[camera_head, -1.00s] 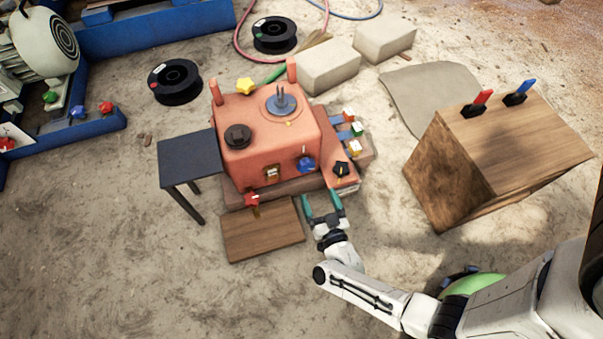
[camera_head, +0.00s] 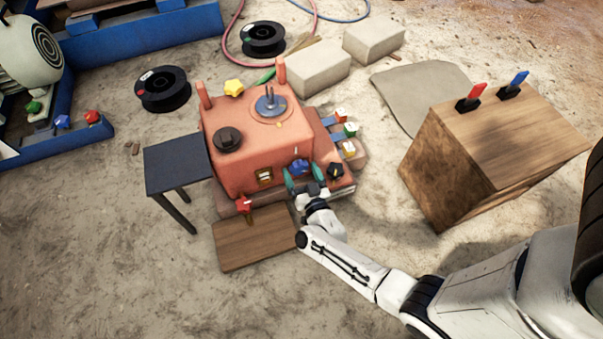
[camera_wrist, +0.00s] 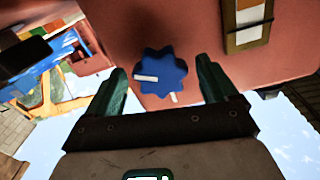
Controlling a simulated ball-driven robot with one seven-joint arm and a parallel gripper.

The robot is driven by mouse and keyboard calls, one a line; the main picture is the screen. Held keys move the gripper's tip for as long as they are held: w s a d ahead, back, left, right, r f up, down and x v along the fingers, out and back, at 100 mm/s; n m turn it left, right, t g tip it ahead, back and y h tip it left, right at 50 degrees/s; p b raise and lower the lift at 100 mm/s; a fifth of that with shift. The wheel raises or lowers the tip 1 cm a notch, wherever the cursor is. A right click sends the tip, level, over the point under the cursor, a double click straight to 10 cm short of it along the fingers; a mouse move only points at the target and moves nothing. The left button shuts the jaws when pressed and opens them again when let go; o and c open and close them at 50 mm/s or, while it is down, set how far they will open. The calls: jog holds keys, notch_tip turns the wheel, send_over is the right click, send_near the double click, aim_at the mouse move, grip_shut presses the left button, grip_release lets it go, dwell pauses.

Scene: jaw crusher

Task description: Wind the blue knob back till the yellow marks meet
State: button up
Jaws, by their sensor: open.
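The blue knob (camera_head: 299,167) sits on the front face of the orange-red machine (camera_head: 240,172). In the wrist view the lobed blue knob (camera_wrist: 165,66) shows face-on, with a pale mark on it pointing left. A second pale mark (camera_wrist: 173,98) is on the housing just below the knob, a little right of its middle. The two marks are clearly apart. My gripper (camera_head: 303,177) is open at the knob, its green fingers on either side of it. In the wrist view the knob lies between the fingertips, with gaps on both sides; I cannot tell the depth.
A black star knob (camera_head: 335,170) is close right of my gripper, and a red knob (camera_head: 243,206) is lower left. A wooden board (camera_head: 255,240) lies in front. A dark side table (camera_head: 175,165) stands left, a wooden block (camera_head: 480,160) right.

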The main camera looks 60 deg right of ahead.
jog(key=shift+c, duration=0.5)
jog(key=c, duration=1)
jog(key=shift+o, duration=0.2)
